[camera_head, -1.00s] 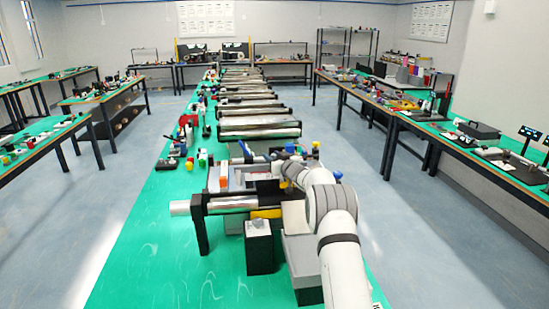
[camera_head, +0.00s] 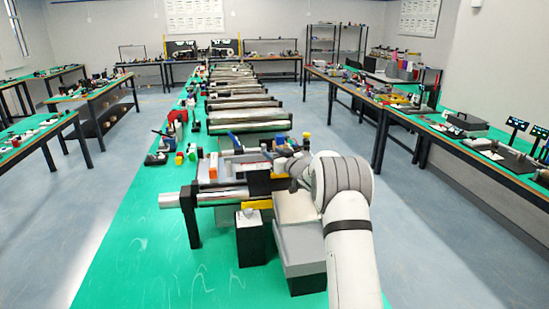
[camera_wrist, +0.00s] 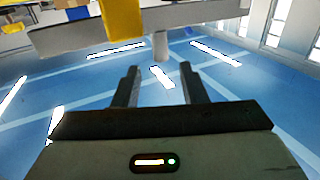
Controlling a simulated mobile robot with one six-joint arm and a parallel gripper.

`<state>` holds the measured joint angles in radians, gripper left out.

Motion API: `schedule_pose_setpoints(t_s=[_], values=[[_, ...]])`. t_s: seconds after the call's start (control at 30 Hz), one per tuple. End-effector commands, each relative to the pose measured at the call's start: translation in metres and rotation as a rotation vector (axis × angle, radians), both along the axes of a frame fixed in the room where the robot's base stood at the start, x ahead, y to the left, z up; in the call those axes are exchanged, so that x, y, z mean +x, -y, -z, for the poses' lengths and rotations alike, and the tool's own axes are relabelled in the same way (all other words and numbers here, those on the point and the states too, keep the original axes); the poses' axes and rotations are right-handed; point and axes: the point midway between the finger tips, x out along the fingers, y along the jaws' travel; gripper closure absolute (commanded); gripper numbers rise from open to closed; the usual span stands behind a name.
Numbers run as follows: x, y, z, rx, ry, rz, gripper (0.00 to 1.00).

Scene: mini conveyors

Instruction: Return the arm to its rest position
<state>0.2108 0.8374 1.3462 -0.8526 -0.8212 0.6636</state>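My white arm (camera_head: 347,210) stands at the right side of the green bench, bent at a large joint with its forearm foreshortened towards the nearest conveyor. In the wrist view my gripper (camera_wrist: 159,74) shows two dark fingers set apart, with a clear gap and nothing between them. In the head view the fingers are hard to make out beside the conveyor parts.
The nearest mini conveyor (camera_head: 222,195) lies left of my arm, with a dark box (camera_head: 250,240) in front and a grey box (camera_head: 300,245) beside the arm. More conveyors (camera_head: 247,119) line the green bench (camera_head: 140,255). Blue-grey floor (camera_head: 440,240) is open to the right.

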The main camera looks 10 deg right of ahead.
Motion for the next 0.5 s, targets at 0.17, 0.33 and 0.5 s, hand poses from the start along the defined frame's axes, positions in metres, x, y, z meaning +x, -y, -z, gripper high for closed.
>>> schedule_pose_setpoints(t_s=[0.17,0.33,0.5], values=[[-0.002,0.001,-0.001,-0.001,0.001,0.001,0.62],[-0.002,0.001,-0.001,-0.001,0.000,0.001,0.62],[-0.010,0.002,-0.019,-0.020,-0.023,0.054,0.62]])
